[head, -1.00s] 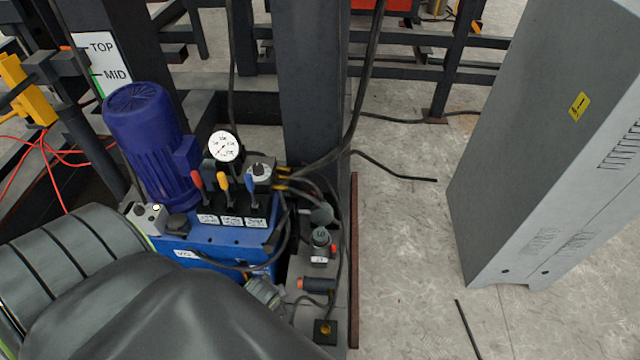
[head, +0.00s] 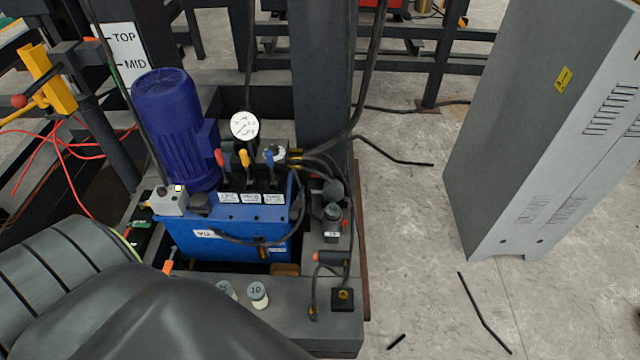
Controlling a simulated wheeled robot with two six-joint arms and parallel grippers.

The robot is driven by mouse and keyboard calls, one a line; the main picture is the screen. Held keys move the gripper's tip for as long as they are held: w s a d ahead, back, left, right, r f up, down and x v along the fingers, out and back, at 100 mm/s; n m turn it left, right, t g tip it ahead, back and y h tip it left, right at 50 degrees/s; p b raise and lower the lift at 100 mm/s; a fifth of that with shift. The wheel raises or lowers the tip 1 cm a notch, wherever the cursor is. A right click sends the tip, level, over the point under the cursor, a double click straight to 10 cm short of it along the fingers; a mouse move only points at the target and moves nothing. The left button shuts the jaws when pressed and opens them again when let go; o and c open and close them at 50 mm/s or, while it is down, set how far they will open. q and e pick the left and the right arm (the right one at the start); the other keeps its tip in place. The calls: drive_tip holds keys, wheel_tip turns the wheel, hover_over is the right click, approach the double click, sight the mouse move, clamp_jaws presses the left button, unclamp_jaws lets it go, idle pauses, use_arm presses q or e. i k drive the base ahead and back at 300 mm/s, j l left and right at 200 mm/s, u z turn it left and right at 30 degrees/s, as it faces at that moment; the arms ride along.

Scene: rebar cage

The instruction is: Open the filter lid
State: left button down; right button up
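I cannot tell for sure which part is the filter lid. A blue hydraulic unit (head: 215,240) stands left of centre, with a dark round cap (head: 200,204) on its top left. To its right, a small dark cylinder (head: 333,215) with a lighter label stands on the frame, and a round dark knob (head: 333,191) sits behind it. Two small white jars with grey tops stand on the front ledge, one marked 10 (head: 258,294) and one partly hidden (head: 228,289). Neither gripper is in view. A large dark grey arm part of mine covers the lower left.
A blue motor (head: 175,125), a gauge (head: 244,126) and levers (head: 245,165) rise at the unit. A dark post (head: 322,70) stands behind. A grey cabinet (head: 540,130) is at right. Orange cables (head: 60,150) trail at left.

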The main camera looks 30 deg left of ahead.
sight(334, 193)
drive_tip(key=k+u, duration=0.1)
drive_tip(key=u, duration=1.05)
